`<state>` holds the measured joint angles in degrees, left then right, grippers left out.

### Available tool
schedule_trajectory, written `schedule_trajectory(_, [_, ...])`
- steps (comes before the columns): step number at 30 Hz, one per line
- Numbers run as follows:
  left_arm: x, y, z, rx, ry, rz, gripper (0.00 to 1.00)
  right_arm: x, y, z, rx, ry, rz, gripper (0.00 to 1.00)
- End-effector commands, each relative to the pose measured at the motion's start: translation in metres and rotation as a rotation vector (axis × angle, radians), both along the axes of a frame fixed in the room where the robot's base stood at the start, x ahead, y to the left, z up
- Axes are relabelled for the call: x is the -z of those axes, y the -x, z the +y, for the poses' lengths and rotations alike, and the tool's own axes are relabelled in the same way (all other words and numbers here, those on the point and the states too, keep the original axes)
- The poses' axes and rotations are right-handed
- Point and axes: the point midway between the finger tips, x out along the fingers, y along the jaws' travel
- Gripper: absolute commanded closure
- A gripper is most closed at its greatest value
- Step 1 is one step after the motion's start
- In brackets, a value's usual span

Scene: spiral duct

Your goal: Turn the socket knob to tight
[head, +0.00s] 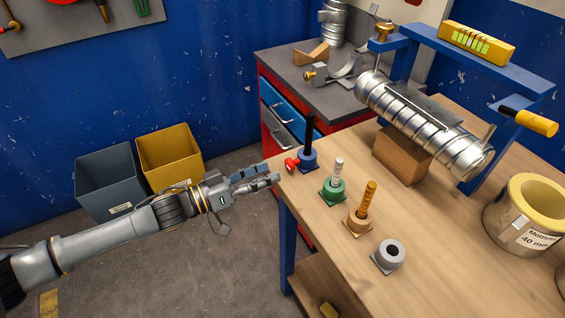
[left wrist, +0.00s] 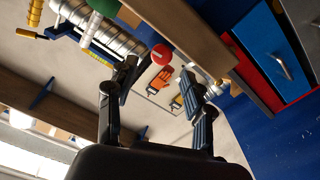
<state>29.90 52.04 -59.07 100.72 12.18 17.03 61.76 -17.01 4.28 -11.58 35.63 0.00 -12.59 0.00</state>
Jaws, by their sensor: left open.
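The red socket knob (head: 292,164) sticks out from the left side of the blue socket (head: 308,160), near the table's left edge. A dark rod stands upright in that socket. My left gripper (head: 262,177) is open and empty, just left of and below the knob, apart from it. In the left wrist view the red knob (left wrist: 162,54) shows in the gap between the spread fingers of my left gripper (left wrist: 158,72), beyond their tips. Which way the knob is turned cannot be told. My right gripper is not in view.
Green (head: 333,190), orange (head: 358,219) and grey (head: 389,256) sockets stand along the wooden table (head: 455,270). A spiral duct (head: 425,125) lies behind them. A drawer cabinet (head: 278,125) stands beyond the blue socket. Grey (head: 105,185) and yellow (head: 170,157) bins stand on the floor.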

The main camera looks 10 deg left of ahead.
Motion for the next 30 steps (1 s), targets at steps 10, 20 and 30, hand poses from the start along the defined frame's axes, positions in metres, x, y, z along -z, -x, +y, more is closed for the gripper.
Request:
schedule_trajectory(10, [0.0, -0.029, -0.039, -0.001, 0.0, -0.001, 0.48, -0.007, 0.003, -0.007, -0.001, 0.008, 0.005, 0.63])
schedule_trajectory(20, [0.001, -0.031, -0.042, -0.001, -0.002, 0.0, 0.48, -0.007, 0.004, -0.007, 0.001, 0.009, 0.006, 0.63])
schedule_trajectory(30, [0.001, -0.031, -0.042, -0.002, -0.001, 0.0, 1.0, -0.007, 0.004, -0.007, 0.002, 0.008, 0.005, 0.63])
